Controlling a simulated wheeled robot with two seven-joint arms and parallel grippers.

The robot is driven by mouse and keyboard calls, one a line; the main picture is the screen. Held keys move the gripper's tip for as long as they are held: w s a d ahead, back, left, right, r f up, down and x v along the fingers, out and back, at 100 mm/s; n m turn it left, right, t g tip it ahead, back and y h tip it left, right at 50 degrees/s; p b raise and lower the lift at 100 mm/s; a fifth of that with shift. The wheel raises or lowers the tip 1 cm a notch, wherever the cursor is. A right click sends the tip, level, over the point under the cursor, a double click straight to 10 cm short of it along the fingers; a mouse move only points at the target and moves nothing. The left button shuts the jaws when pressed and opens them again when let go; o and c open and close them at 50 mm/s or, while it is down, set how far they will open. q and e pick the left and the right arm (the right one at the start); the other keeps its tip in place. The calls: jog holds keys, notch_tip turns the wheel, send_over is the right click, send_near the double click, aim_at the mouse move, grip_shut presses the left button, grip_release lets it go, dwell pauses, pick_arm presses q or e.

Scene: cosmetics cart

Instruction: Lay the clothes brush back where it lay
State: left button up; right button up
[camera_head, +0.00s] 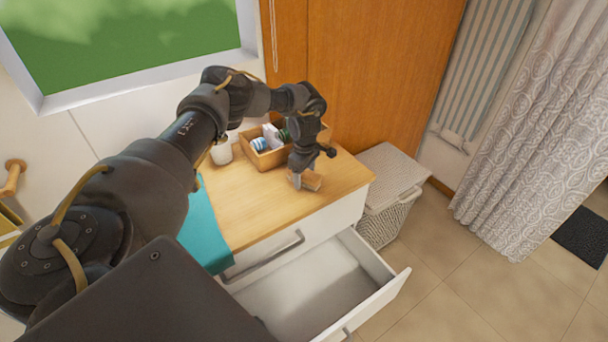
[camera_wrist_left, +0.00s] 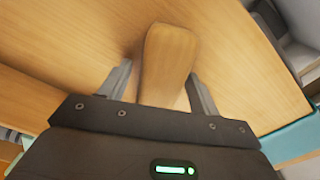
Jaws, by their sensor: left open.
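The clothes brush (camera_head: 313,180) has a pale wooden body and lies on the wooden cart top (camera_head: 262,207), near its right end. In the left wrist view the brush (camera_wrist_left: 166,58) shows as a smooth, rounded wooden shape between my fingers. My left gripper (camera_head: 303,181) is open and low over the top, with one finger on each side of the brush. In the left wrist view a small gap shows between the brush and the fingers of my left gripper (camera_wrist_left: 158,82). The bristles are hidden. My right gripper is in no view.
A wooden box (camera_head: 264,160) with small jars and a white cup (camera_head: 221,153) stand behind on the top. A teal cloth (camera_head: 203,234) hangs over the left side. A drawer (camera_head: 375,299) stands open below. A wicker basket (camera_head: 385,222) stands at the right.

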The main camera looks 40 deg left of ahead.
pick_arm(q)
jog(key=shift+r, duration=0.6)
notch_tip(320, 180, up, 11)
jog(key=b, duration=0.2)
jog(key=shift+s, duration=0.1)
